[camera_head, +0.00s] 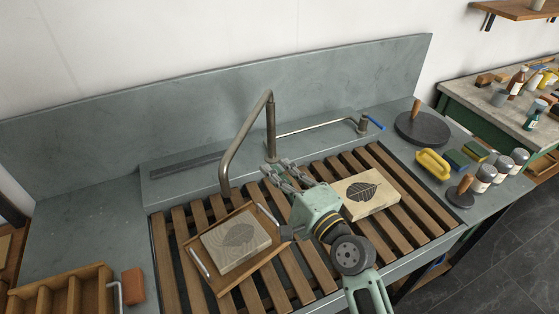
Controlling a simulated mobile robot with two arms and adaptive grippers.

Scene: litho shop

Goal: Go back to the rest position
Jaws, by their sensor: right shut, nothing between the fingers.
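My right gripper (279,174) is shut and empty above the wooden slats of the sink, near the foot of the bent metal tap. Its green-grey wrist and arm come in from the lower right. My left gripper is not in view. A pale block with a dark leaf print (384,186) lies on the slats just right of my right wrist. A grey block with a leaf print (226,249) lies in a wooden tray (222,287) with metal handles, left of the wrist.
The bent tap (257,117) stands close to my right gripper. The right ledge holds a round dark disc (423,133) with a wooden handle, a yellow-framed item (432,165), sponges and several jars (484,178). A wooden rack (62,292) and brown block (133,285) sit at lower left.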

